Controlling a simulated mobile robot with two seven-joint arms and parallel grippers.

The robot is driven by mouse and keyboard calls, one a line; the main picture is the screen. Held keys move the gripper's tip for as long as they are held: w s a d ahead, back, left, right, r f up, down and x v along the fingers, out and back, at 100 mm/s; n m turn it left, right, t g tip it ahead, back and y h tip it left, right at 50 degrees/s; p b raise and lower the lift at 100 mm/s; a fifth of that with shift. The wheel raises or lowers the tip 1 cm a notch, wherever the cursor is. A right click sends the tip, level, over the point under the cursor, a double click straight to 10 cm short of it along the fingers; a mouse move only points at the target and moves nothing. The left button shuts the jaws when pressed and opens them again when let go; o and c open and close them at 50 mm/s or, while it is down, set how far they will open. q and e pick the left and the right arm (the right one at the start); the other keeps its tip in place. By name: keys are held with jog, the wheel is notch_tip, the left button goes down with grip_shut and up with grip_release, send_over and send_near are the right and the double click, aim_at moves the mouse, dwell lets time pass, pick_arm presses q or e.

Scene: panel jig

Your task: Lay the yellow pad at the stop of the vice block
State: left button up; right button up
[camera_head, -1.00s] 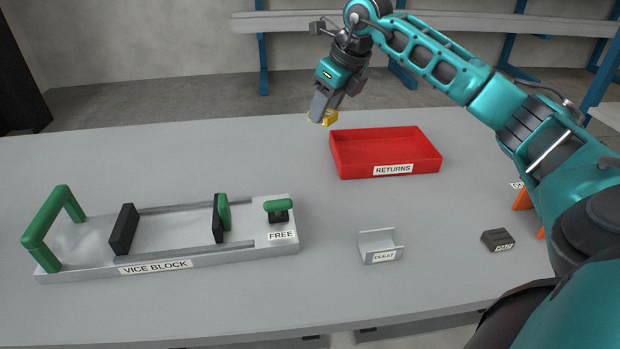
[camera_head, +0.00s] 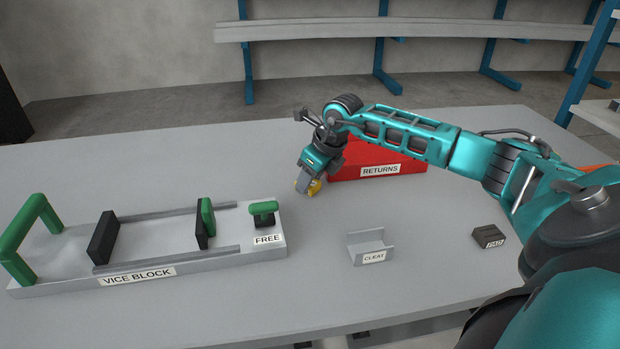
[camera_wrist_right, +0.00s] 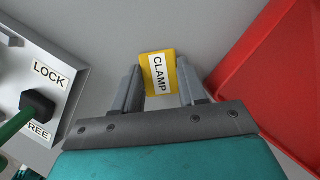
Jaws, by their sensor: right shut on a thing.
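The yellow pad (camera_head: 315,187) is held in my right gripper (camera_head: 308,186), above the grey table just left of the red tray. In the right wrist view the pad (camera_wrist_right: 158,73) sits between the two grey fingers and carries a "CLAMP" label. My left gripper is not in view.
The red "RETURNS" tray (camera_head: 400,178) stands behind and right of my right gripper, partly hidden by my arm. A grey "CLEAT" bracket (camera_head: 370,245) and a small dark labelled block (camera_head: 488,236) lie in front. The table between vice block and bracket is clear.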

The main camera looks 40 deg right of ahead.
jog(key=shift+f, duration=0.2)
jog(key=o, duration=0.8)
jog(key=shift+c, duration=0.2)
jog(key=shift+r, duration=0.1)
